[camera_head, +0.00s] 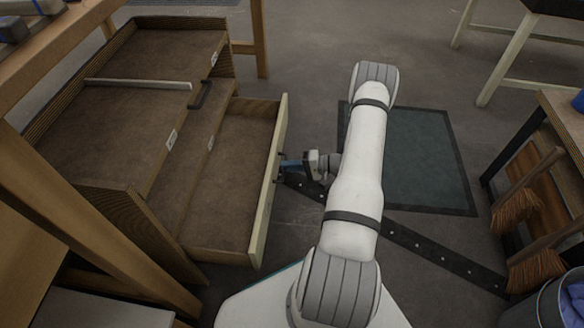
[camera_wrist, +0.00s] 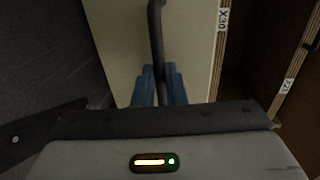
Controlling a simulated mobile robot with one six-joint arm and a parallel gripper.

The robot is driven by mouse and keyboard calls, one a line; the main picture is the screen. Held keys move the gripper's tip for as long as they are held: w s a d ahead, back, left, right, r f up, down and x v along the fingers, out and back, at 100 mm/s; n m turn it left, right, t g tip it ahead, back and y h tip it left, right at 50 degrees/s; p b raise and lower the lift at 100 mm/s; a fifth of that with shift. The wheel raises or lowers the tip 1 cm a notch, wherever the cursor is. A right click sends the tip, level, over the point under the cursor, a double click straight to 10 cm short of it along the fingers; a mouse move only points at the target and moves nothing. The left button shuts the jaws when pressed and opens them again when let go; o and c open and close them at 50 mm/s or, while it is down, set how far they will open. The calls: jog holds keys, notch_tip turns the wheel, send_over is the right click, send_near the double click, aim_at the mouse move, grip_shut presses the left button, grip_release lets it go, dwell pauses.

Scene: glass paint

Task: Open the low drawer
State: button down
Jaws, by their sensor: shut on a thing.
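The low drawer (camera_head: 232,185) is pulled well out from the wooden cabinet (camera_head: 135,200) at the left of the head view. Its inside is bare brown board, and its pale front panel (camera_head: 267,200) faces my arm. My gripper (camera_head: 288,164) is at the outer side of that panel. In the wrist view my blue fingers (camera_wrist: 158,88) are closed around the dark bar handle (camera_wrist: 156,45) of the drawer. The pale drawer front (camera_wrist: 190,45) stands behind the handle. In the head view the handle is partly hidden by the gripper.
A dark mat (camera_head: 420,155) and a black perforated strip (camera_head: 440,260) lie on the floor to the right. Brooms (camera_head: 520,215) and a bucket (camera_head: 550,305) stand at the far right. A wooden table leg (camera_head: 95,235) is near the cabinet. Floor between drawer and mat is mostly clear.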

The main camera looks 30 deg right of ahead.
jog(key=shift+s+a+f, duration=0.2)
jog(key=shift+s+a, duration=0.05)
jog(key=shift+s, duration=0.05)
jog(key=c, duration=1.5)
grip_release()
jog(key=shift+d+r, duration=0.1)
jog(key=shift+d, duration=0.1)
jog(key=shift+d+r, duration=0.1)
jog(key=shift+d, duration=0.05)
jog(key=p+v, duration=0.2)
jog(key=v, duration=0.5)
jog(key=shift+d, duration=0.25)
jog(key=shift+s, duration=0.15)
